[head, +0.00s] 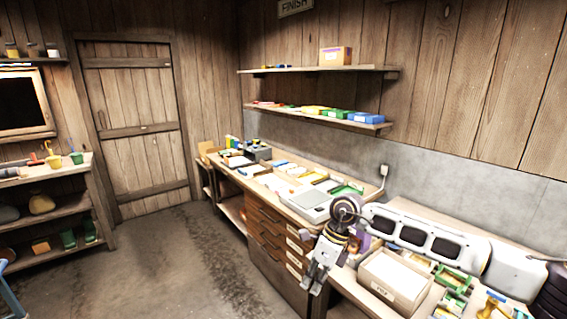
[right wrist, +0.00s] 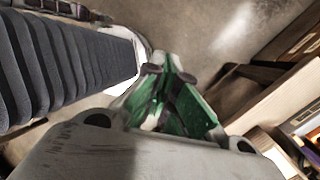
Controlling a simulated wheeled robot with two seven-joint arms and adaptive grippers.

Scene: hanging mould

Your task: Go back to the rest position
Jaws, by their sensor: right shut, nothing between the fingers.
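My right gripper (head: 318,283) hangs pointing down in front of the workbench, near the bench's drawers, in the head view. It is shut and empty. Its arm comes in from the right, above the bench. In the right wrist view the gripper (right wrist: 175,100) shows as green parts over the floor, with nothing held between them. My left gripper is not in view.
A wooden workbench with drawers (head: 265,228) runs along the right wall. A white-filled box (head: 392,278) and green moulds (head: 452,280) lie near my right arm. Shelves (head: 320,113) hang above. A low shelf unit (head: 60,205) stands left; the middle floor (head: 180,260) is clear.

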